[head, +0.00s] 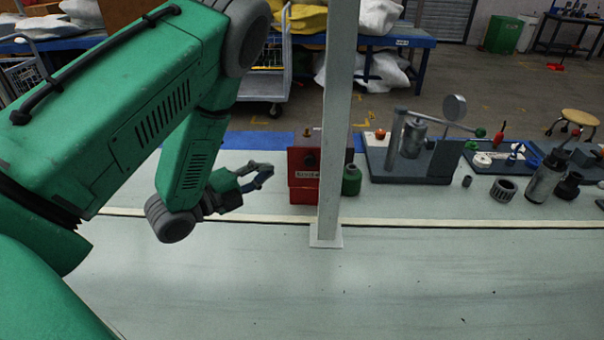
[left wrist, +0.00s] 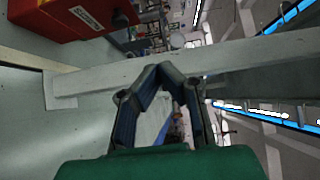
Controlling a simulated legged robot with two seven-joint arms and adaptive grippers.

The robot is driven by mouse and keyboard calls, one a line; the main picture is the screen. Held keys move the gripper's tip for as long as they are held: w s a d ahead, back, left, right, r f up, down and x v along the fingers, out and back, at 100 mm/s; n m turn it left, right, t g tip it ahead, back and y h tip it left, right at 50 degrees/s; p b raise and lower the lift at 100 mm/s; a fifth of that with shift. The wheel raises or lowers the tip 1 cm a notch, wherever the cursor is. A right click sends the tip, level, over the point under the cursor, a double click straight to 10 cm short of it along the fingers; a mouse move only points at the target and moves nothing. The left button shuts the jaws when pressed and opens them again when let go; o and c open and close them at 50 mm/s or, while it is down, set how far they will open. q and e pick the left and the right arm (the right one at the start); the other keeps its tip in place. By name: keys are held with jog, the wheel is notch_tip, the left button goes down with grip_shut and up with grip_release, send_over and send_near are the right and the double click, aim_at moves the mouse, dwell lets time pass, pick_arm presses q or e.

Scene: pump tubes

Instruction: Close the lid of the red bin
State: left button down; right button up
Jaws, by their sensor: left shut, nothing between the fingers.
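A red box (head: 303,187) with a white label and a dark round knob stands on the pale table, partly behind a white post. It is the only red bin-like thing in view; I cannot tell how its lid stands. Its red body also shows at the upper left of the left wrist view (left wrist: 55,18). My left gripper (head: 266,172) is just left of the box in the head view, apart from it. In the left wrist view its fingertips (left wrist: 160,68) meet, with nothing between them. My right gripper is not in view.
The upright white post (head: 333,190) stands close in front of the box. A green bottle (head: 351,180) stands right of it. A grey pump rig (head: 412,165) and several small parts fill the right back. The front of the table (head: 400,290) is clear.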

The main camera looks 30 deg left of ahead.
pick_arm(q)
notch_tip(320, 180, down, 7)
jog(key=d+b, duration=0.1)
jog(key=b, duration=0.6)
send_near(311, 165)
jog(key=w+d, duration=0.3)
jog(key=d, duration=0.1)
jog(key=w, duration=0.1)
jog(key=w+a+b, duration=0.1)
jog(key=w+a, duration=0.1)
jog(key=w, duration=0.1)
jog(key=shift+r+b, duration=0.1)
jog(key=shift+b, duration=0.2)
jog(key=shift+d+r, duration=0.15)
jog(key=shift+d, duration=0.1)
